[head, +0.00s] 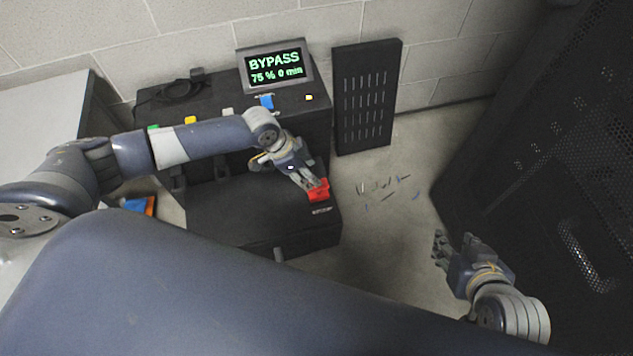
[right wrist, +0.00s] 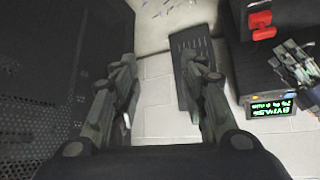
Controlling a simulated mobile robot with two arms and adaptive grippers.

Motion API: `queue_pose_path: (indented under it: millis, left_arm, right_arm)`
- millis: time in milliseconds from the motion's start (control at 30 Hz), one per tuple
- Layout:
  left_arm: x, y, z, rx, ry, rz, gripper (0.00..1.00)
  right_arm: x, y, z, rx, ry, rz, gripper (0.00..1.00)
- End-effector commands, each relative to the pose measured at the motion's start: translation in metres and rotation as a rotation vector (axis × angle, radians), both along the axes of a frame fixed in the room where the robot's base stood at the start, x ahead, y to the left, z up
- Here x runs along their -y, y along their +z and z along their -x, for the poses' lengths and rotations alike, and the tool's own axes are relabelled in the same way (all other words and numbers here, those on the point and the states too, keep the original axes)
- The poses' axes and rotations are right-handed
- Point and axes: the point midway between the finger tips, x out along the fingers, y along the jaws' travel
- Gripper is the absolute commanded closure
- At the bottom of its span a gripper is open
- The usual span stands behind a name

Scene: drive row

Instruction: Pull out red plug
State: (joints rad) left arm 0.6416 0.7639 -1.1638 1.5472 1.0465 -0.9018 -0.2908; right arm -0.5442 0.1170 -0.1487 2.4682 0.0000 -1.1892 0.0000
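The red plug (head: 318,190) is at the right front edge of the top of a low black box (head: 250,215). In the right wrist view the red plug (right wrist: 260,20) shows at the upper right. My left gripper (head: 312,184) reaches in from the left with its fingertips close to the plug; I cannot tell if they touch it or how far they are open. My left gripper (right wrist: 290,58) also shows in the right wrist view, beside the plug. My right gripper (head: 440,245) is open and empty over the floor, right of the box; its parted fingers fill the right wrist view (right wrist: 160,75).
A screen (head: 275,66) reading "BYPASS 75 % 0 min" stands on the black unit behind. A slotted black panel (head: 365,95) leans on the wall. Small loose pieces (head: 385,187) lie on the floor. A tall black rack (head: 570,170) stands at the right.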

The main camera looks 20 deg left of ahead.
Motion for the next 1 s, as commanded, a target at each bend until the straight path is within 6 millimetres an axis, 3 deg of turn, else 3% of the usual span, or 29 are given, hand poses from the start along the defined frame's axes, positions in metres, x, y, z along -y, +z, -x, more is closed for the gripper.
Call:
queue_pose_path:
  millis: [200, 500, 700, 1000]
  left_arm:
    - [0.007, -0.024, -0.005, -0.001, 0.0, -0.001, 0.53]
    - [0.017, -0.05, -0.011, 0.0, 0.0, 0.0, 0.53]
    - [0.02, -0.061, -0.014, 0.001, 0.0, 0.0, 0.53]
    - [0.022, -0.065, -0.015, 0.001, 0.0, 0.0, 0.53]
  right_arm:
    - [-0.013, 0.025, -0.035, 0.2, 0.014, -0.044, 0.6]
    - [-0.028, 0.07, -0.069, 0.469, 0.033, -0.107, 0.6]
    - [-0.034, 0.096, -0.08, 0.597, 0.041, -0.138, 0.6]
    - [-0.037, 0.108, -0.083, 0.655, 0.044, -0.152, 0.6]
